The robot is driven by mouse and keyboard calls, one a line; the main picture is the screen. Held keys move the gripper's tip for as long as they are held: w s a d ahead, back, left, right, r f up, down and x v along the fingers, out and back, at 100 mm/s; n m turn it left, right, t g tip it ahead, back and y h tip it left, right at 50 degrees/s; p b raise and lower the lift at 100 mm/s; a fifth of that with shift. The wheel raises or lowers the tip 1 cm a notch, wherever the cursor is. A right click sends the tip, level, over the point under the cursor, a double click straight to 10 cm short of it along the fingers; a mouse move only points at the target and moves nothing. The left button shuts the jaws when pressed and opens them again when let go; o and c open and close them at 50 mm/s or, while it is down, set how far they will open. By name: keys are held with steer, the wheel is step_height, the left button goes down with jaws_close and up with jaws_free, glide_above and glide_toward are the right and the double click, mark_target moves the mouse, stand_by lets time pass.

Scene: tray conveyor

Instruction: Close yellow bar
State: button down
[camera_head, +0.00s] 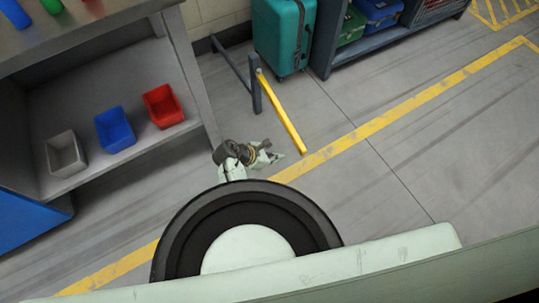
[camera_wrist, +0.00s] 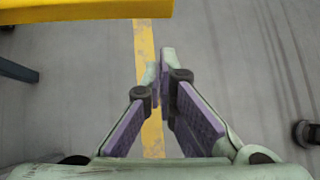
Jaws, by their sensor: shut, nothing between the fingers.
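The yellow bar (camera_head: 282,115) is fixed at one end to a blue-grey post (camera_head: 256,92) in the head view. It swings out from the post, and its free end lies toward the lower right. My gripper (camera_head: 277,156) is a little below and left of the bar's free end, apart from it in the picture. In the wrist view the yellow bar (camera_wrist: 85,10) crosses the top left, beyond the fingertips. My gripper (camera_wrist: 160,62) is shut there, with its fingertips together and nothing seen between them.
A grey shelf (camera_head: 120,75) with red (camera_head: 163,107), blue (camera_head: 114,131) and grey (camera_head: 66,154) bins stands at the left. A teal suitcase (camera_head: 284,35) stands behind the post. A rack (camera_head: 375,38) with crates is at the upper right. The floor at right is clear.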

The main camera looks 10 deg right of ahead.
steer(key=w+d+f, duration=0.1)
steer(key=d+f, duration=0.1)
steer(key=d, duration=0.4)
steer(key=shift+w+f+p, duration=0.2)
steer(key=shift+w+p, duration=0.1)
steer(key=shift+p, duration=0.05)
steer(key=shift+d, duration=0.1)
